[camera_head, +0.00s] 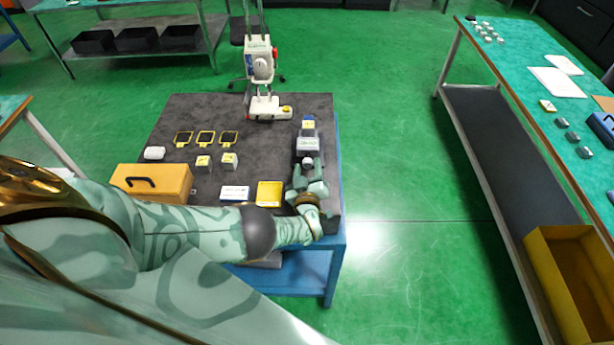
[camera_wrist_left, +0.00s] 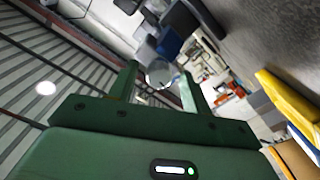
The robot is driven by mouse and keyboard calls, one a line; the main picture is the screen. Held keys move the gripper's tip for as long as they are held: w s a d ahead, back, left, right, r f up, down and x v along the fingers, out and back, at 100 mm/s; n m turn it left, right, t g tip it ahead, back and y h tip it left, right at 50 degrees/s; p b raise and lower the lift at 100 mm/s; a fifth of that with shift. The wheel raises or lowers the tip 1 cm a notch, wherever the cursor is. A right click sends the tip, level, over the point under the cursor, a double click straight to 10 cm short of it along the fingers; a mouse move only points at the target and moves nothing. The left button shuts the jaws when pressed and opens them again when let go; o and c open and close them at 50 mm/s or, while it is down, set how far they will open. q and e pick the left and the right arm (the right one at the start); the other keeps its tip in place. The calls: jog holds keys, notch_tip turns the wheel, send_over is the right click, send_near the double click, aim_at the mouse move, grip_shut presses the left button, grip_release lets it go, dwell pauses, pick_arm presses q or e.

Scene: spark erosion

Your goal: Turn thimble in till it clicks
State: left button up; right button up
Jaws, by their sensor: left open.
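The thimble (camera_head: 307,161) looks like a small round pale knob at the near end of a grey device (camera_head: 307,145), near the right edge of the dark table top. In the left wrist view a round silvery end, which appears to be the thimble (camera_wrist_left: 159,73), sits between the fingertips. My left gripper (camera_head: 308,172) reaches it from the near side, open, with one finger on each side. The left gripper also shows in the left wrist view (camera_wrist_left: 160,82). I cannot tell whether either finger touches the thimble. The right gripper is not in view.
Two small blocks and several yellow-framed pieces (camera_head: 206,138) lie beyond. A white machine (camera_head: 262,75) stands at the back. Green floor lies open to the right.

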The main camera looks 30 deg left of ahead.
pick_arm(q)
jog(key=p+v, duration=0.5)
jog(key=v, duration=1)
jog(key=shift+a, duration=0.1)
